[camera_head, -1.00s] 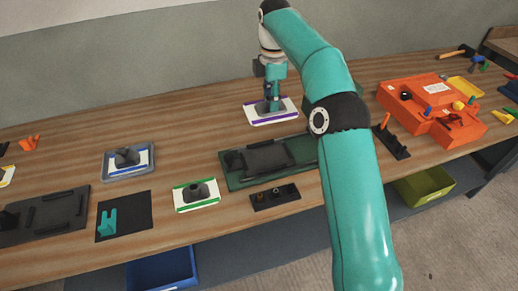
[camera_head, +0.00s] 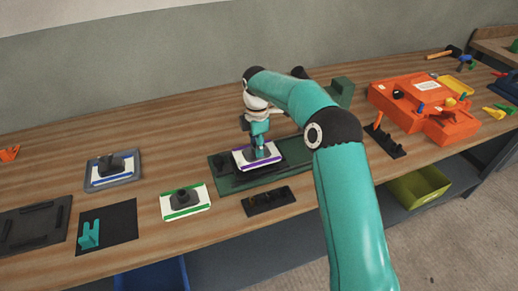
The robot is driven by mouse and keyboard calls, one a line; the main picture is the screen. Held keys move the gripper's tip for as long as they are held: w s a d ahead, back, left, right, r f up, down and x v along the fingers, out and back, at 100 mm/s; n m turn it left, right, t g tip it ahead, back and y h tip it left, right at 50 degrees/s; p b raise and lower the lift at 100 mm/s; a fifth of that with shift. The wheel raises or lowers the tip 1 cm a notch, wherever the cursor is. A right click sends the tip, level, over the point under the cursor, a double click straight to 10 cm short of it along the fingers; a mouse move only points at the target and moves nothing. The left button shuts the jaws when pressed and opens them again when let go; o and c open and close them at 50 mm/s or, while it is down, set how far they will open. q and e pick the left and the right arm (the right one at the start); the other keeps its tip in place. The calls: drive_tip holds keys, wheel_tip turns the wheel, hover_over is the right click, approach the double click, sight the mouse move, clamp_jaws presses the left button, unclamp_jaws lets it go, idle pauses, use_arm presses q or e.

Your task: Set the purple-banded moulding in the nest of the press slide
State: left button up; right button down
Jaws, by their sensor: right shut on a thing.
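The purple-banded moulding (camera_head: 242,162) is a white plate with purple edge bands and a dark raised middle. My right gripper (camera_head: 261,152) is shut on its middle part from above. The moulding is over the dark nest (camera_head: 297,152) of the green press slide (camera_head: 228,186), towards its left part, and covers some of the nest. It looks roughly level, but I cannot tell whether it rests in the nest or hangs just above it. My right arm hides the right end of the slide. My left gripper is not in view.
A green-banded moulding (camera_head: 172,206) and a blue-banded moulding in a grey tray (camera_head: 90,184) stand left of the slide. A black block (camera_head: 252,205) lies in front. An orange fixture (camera_head: 400,96) stands right.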

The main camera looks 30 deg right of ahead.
drive_tip(key=shift+f, duration=0.9)
drive_tip(key=c, duration=0.7)
unclamp_jaws()
drive_tip(key=shift+c, duration=0.2)
drive_tip(key=shift+r, duration=0.1)
wheel_tip(320, 180, up, 12)
drive_tip(key=p, duration=0.1)
